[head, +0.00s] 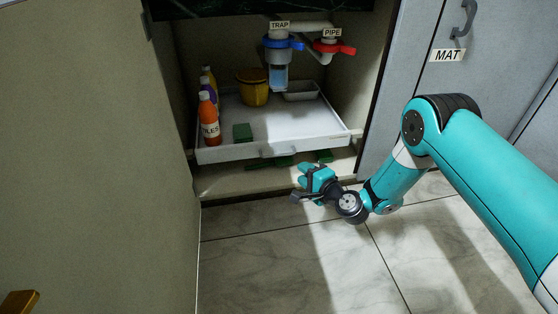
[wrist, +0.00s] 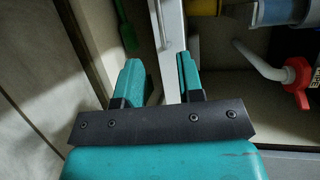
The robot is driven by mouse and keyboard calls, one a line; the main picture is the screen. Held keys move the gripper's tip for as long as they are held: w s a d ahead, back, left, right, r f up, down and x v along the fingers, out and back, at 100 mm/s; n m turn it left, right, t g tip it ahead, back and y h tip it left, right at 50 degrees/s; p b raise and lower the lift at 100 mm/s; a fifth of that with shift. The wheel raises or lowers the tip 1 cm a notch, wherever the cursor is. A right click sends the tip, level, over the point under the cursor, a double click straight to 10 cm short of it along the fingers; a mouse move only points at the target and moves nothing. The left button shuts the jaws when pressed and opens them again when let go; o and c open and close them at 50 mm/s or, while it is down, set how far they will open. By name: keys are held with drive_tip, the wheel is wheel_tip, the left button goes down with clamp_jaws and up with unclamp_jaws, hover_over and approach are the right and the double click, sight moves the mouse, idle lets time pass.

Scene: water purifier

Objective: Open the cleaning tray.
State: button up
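The cleaning tray (head: 235,154) is a shallow white tray inside the open cabinet under the sink. It holds several bottles, a yellow bucket and a green block. A small pale handle (head: 284,153) shows on its front wall. My gripper (head: 302,180) is low in front of the cabinet, below and slightly right of the handle, and looks apart from it. In the wrist view, my gripper's (wrist: 158,68) two teal fingers are spread. The tray's white front wall (wrist: 172,30) runs beyond the gap between them. Nothing is visibly held.
The TRAP (head: 279,60) and the red-handled PIPE valve (head: 333,47) hang above the tray. Green items (head: 323,156) lie on the cabinet floor below it. A cabinet door (head: 95,150) stands at the left, and the MAT door (head: 420,75) is at the right. The tiled floor in front is clear.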

sight(279, 155)
drive_tip(key=b+x, duration=0.8)
drive_tip(key=x, duration=0.5)
drive_tip(key=shift+w+a+f, duration=0.1)
drive_tip(key=shift+w+a, duration=0.15)
clamp_jaws()
